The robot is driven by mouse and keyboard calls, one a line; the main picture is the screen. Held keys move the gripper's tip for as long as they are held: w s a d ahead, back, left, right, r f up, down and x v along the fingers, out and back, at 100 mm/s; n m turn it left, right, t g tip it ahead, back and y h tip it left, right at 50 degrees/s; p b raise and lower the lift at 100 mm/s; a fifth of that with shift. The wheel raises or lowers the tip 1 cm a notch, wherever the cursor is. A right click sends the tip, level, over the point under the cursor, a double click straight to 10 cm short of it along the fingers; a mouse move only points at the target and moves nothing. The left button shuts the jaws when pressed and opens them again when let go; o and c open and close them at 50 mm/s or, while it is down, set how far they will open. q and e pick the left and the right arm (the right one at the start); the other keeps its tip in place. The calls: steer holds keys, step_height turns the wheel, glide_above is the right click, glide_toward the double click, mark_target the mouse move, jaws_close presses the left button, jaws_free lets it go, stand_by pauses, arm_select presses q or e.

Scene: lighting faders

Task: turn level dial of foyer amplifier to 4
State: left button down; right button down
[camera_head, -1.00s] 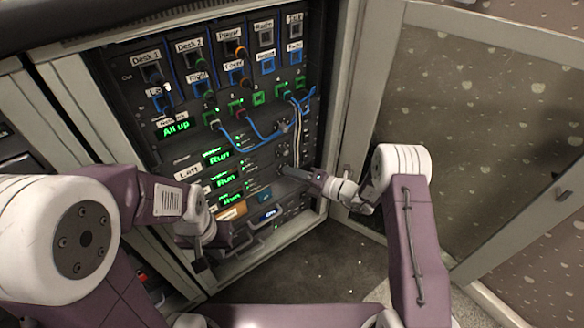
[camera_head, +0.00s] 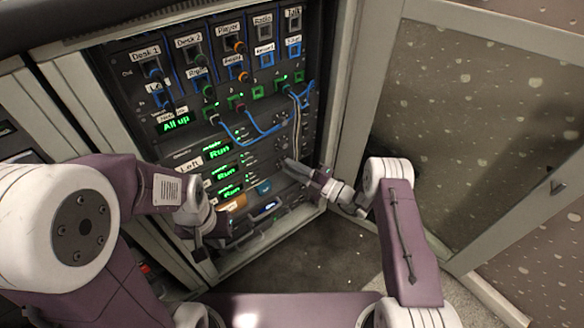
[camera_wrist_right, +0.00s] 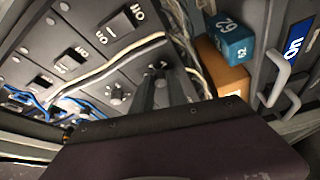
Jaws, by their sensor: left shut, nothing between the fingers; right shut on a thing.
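The amplifiers are stacked in the lower rack, with green "Run" displays (camera_head: 221,150) at their left. I cannot read a foyer name on any of them. In the head view my right gripper (camera_head: 289,164) reaches the right side of this stack. In the right wrist view its two dark fingers (camera_wrist_right: 160,92) are shut on a small dial (camera_wrist_right: 157,69), mostly hidden between them. Its setting cannot be read. Another dial (camera_wrist_right: 117,95) sits beside it, untouched. My left gripper (camera_head: 198,252) is shut and empty in front of the lower left of the rack.
Blue patch cables (camera_head: 250,138) and pale cables (camera_wrist_right: 115,62) hang near the amplifier fronts. Black rocker switches (camera_wrist_right: 122,22) line the panels. A teal box (camera_wrist_right: 228,40) and drawer handles (camera_wrist_right: 273,78) are close to the right gripper. An open door (camera_head: 450,130) stands at right.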

stand_by(0.4)
steer(key=c, duration=1.3)
jaws_free()
steer(key=p+v, duration=0.3)
steer(key=v, duration=0.6)
steer(key=shift+f+p, duration=0.15)
steer(key=shift+p, duration=0.25)
